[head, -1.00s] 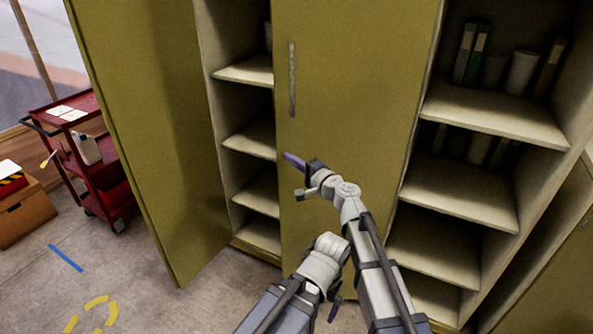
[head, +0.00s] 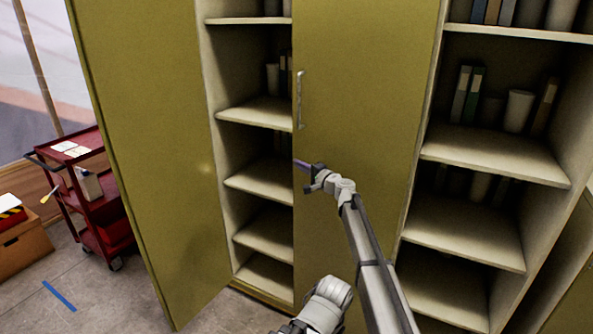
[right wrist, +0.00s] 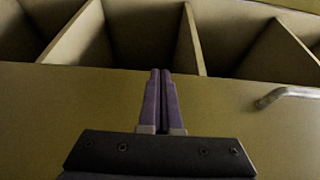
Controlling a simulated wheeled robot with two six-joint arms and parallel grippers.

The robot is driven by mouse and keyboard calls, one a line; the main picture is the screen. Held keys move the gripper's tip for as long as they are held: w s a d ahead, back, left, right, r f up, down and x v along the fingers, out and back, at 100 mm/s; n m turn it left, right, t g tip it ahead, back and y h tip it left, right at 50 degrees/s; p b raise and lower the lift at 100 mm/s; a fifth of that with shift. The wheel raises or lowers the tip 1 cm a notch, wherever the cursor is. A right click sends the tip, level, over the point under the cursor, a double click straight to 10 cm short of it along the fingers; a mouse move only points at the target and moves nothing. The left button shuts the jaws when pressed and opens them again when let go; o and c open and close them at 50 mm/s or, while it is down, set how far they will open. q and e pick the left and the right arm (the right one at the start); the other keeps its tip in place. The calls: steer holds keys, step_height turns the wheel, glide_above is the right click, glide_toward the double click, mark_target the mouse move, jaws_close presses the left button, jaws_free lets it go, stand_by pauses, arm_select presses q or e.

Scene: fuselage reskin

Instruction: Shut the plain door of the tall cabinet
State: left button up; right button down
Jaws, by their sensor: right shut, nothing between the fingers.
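The tall olive-yellow cabinet shows in the head view with pale shelves in its left bay (head: 262,112) and right bay (head: 490,150). A plain yellow door panel with a grey bar handle (head: 299,100) stands between these bays; its bare face (head: 375,110) is toward me. Another yellow door (head: 145,130) stands wide open at the left. My right gripper (head: 302,164) is shut and empty at the middle door's left edge, below the handle. In the right wrist view, its purple fingers (right wrist: 161,90) lie over the panel, near its edge; contact is unclear. The handle (right wrist: 285,94) is at right.
A red cart (head: 90,190) and a cardboard box (head: 22,246) stand at the left. The floor between them and the open left door is clear, with blue tape (head: 59,296). Books and cups stand on the shelves.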

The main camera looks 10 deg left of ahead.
steer(key=shift+w, duration=0.25)
steer(key=shift+s, duration=0.2)
